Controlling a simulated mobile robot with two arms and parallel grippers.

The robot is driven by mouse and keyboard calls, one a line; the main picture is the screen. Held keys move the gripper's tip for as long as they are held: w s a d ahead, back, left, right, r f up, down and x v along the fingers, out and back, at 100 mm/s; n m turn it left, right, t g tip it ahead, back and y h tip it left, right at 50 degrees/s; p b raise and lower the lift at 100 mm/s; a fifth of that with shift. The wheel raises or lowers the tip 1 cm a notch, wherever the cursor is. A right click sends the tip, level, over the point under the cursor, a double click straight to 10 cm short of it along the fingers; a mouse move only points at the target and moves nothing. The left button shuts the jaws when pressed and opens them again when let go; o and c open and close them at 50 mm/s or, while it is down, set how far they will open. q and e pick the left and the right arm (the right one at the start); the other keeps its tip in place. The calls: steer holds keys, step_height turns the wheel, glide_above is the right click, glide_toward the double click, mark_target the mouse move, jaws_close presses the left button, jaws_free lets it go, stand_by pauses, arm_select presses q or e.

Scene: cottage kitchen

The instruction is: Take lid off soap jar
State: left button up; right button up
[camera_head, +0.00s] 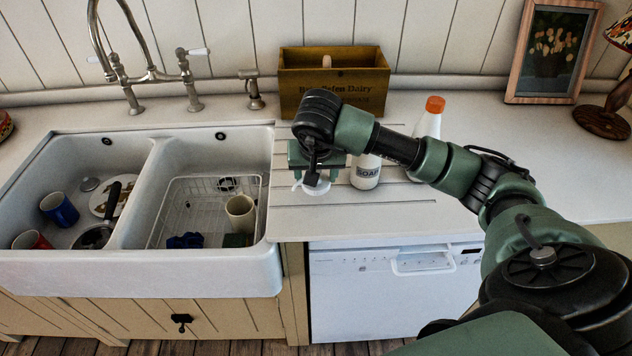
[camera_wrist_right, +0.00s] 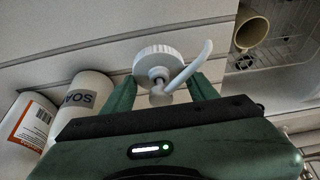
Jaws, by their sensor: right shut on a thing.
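My right gripper (camera_head: 318,168) is shut on the white pump lid (camera_head: 314,187), which has a ribbed round cap and a curved spout. The lid (camera_wrist_right: 155,53) shows between the two green fingers of the right gripper (camera_wrist_right: 161,92) in the wrist view. The white soap jar (camera_head: 366,175), labelled SOAP, stands upright on the counter just right of the gripper. The jar also shows in the wrist view (camera_wrist_right: 88,93). The lid is apart from the jar. I cannot tell whether the lid touches the counter. My left gripper is not in view.
A white bottle with an orange cap (camera_head: 430,118) stands behind the jar to the right. A wooden crate (camera_head: 333,88) stands at the back. The double sink (camera_head: 140,255) with cups and a wire rack lies to the left.

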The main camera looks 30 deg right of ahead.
step_height(320, 180, down, 3)
steer(key=shift+f, duration=0.1)
steer(key=shift+f, duration=0.2)
steer(key=o, duration=1.6)
steer(key=shift+c, duration=0.2)
